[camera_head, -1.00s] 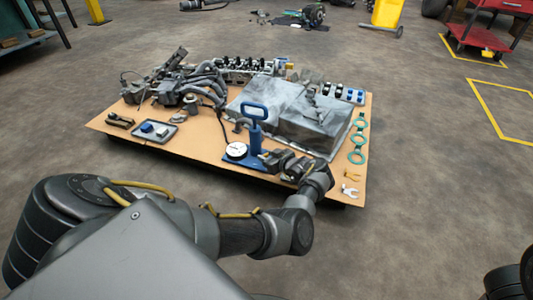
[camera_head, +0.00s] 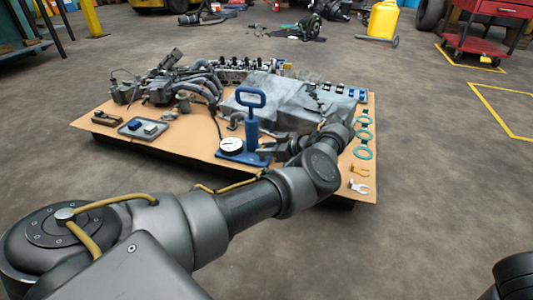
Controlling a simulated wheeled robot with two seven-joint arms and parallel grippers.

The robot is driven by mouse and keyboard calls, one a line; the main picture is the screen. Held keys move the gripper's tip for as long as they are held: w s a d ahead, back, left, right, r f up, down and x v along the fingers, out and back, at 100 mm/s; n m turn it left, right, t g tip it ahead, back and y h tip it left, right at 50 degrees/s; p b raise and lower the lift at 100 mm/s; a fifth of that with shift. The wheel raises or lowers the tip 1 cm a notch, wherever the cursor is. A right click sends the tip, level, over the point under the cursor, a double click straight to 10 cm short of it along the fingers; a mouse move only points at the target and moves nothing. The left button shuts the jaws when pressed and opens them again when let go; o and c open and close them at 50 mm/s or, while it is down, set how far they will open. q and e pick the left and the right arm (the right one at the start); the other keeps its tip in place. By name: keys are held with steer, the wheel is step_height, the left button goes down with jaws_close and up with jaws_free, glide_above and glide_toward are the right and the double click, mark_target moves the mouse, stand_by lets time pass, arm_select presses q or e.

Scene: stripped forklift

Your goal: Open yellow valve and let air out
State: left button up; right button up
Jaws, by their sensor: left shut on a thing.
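A blue hand pump (camera_head: 251,130) with a loop handle stands upright on the board, a round white gauge (camera_head: 231,145) at its base. My left arm reaches in from the lower left, and its gripper (camera_head: 266,149) is at the right side of the pump's lower body. Its jaws are shut on a small part there, which the fingers hide. I cannot make out the yellow valve itself. My right gripper is not in view.
A red cart (camera_head: 480,40) and yellow container (camera_head: 383,20) stand behind. The surrounding floor is mostly clear.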

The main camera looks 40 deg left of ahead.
arm_select(q)
steer(key=shift+a, duration=0.15)
steer(key=o, duration=1)
steer(key=shift+d, duration=0.2)
steer(key=v, duration=1)
steer(key=shift+w+d+r+p, duration=0.15)
steer(key=shift+d+p, duration=0.1)
steer(key=shift+p, duration=0.05)
steer(key=shift+c, duration=0.4)
